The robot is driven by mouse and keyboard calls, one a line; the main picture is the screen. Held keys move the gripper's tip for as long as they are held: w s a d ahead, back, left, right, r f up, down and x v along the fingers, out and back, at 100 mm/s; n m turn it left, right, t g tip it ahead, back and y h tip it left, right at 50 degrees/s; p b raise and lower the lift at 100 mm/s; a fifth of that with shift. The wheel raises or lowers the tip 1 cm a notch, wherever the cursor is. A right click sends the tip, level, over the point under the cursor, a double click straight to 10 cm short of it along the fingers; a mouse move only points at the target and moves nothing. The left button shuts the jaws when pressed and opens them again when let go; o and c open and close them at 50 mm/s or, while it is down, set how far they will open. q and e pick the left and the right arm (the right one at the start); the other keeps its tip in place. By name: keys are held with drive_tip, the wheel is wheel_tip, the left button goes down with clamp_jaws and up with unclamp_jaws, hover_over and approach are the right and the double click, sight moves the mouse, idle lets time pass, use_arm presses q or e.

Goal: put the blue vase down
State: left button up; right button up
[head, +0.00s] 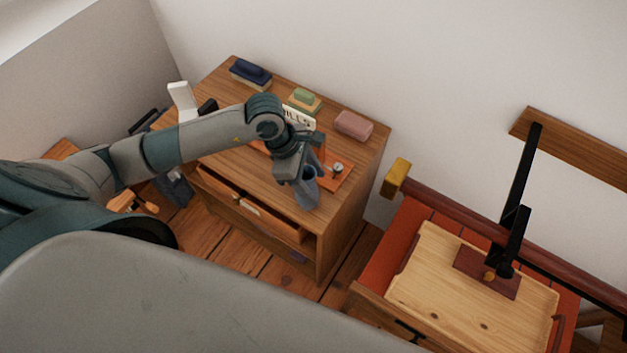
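The blue vase (307,194) is a small grey-blue vessel, seen from above at the front right part of the wooden dresser's top (345,185). My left gripper (309,171) is at the vase's upper part and appears shut on it; the fingers partly hide its rim. I cannot tell whether the vase's base touches the dresser top or hangs just above it. My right gripper is not in view.
An orange tray (338,178) with a small metal item lies behind the vase. A pink block (353,125), a green-and-yellow stack (304,99) and a dark blue stack (251,72) stand along the back. A drawer (250,208) is partly open. A wooden tray (430,286) lies at right.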

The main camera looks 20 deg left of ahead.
use_arm(q)
drive_tip(key=shift+r, duration=0.15)
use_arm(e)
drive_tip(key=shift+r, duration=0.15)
use_arm(q)
drive_tip(key=shift+a+r, duration=0.1)
drive_tip(key=b+v, duration=0.2)
drive_tip(key=v, duration=0.9)
drive_tip(key=shift+r+b, duration=0.3)
drive_tip(key=shift+r, duration=0.05)
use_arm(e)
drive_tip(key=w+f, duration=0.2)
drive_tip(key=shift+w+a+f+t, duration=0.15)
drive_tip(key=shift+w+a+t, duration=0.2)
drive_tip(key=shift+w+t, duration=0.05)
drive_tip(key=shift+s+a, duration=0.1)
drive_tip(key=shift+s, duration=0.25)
use_arm(q)
drive_tip(key=shift+s, duration=0.1)
